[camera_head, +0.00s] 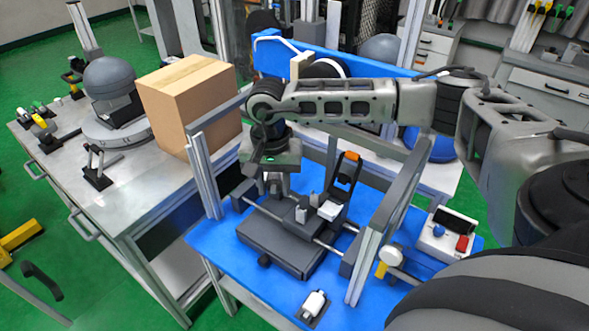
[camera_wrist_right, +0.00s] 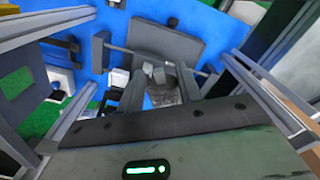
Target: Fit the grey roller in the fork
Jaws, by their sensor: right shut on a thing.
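My right gripper (camera_head: 274,187) hangs inside the grey frame, above the blue table and to the left of the dark carriage's middle. In the right wrist view its fingers (camera_wrist_right: 160,93) are shut on the grey roller (camera_wrist_right: 163,94), which shows as a speckled grey piece between them. In the head view the roller is mostly hidden by the fingers. The fork appears to be the pair of small pale uprights (camera_head: 302,215) on the carriage, to the right of and below the gripper; pale uprights (camera_wrist_right: 158,74) also show just beyond the roller. I cannot tell whether they touch. My left gripper is not in view.
Grey frame posts (camera_head: 203,175) stand left and right of the gripper. A dark upright with an orange top (camera_head: 350,157) stands behind the carriage. A cardboard box (camera_head: 180,110) sits on the left bench. A control box (camera_head: 445,238) and white switch (camera_head: 314,304) lie on the blue table.

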